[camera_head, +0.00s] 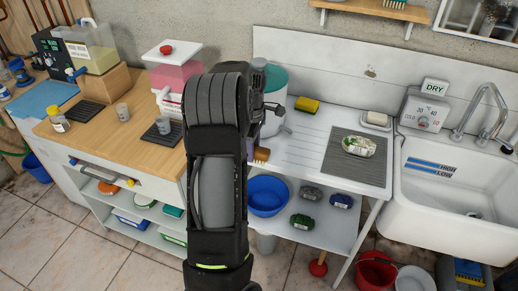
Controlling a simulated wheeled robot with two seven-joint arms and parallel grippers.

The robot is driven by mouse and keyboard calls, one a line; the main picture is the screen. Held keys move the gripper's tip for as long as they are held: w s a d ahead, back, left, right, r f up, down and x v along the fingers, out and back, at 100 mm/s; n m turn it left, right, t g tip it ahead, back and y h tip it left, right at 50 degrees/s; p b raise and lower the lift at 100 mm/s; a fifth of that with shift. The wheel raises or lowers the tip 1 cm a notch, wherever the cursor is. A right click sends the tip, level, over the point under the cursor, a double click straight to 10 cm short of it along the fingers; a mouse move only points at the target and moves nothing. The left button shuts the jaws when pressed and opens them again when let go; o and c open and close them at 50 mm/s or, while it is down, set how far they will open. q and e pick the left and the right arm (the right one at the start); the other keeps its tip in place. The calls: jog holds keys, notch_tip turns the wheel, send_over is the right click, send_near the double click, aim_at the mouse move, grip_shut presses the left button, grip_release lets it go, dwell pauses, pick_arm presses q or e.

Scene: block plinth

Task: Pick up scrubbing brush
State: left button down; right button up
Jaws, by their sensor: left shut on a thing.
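A brown scrubbing brush (262,155) shows just right of my left forearm, by the near left edge of the white drainer counter. Its left part is hidden behind my arm. My left gripper (265,139) is mostly hidden behind my own dark arm, which rises through the middle of the view and bends over at the counter's left end. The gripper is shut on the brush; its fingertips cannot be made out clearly. My right gripper is not in view.
A yellow sponge (307,105), a teal-rimmed pot (273,88) and a grey mat (340,172) with a clear-wrapped item (359,146) are on the counter. A blue bowl (267,197) is on the shelf below. The sink (450,190) is at right. The wooden counter (90,140) is at left.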

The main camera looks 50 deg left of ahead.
pick_arm(q)
jog(key=shift+s, duration=0.35)
dwell(0.3)
jog(key=c, duration=1.4)
grip_release()
jog(key=shift+c, duration=0.2)
jog(key=c, duration=0.6)
jog(key=shift+w+d, duration=0.15)
jog(key=shift+c, duration=0.2)
jog(key=w+d+r+m, duration=0.1)
jog(key=w+d+m, duration=0.2)
jog(key=d+m, duration=0.5)
jog(key=w+d+r+m, duration=0.1)
jog(key=w+d+m, duration=0.3)
jog(key=d, duration=1.3)
jog(key=w+d+r+m, duration=0.1)
jog(key=w+d+m, duration=0.3)
jog(key=d+m, duration=0.8)
jog(key=shift+w+d, duration=0.15)
jog(key=shift+d, duration=0.35)
jog(key=shift+r, duration=0.1)
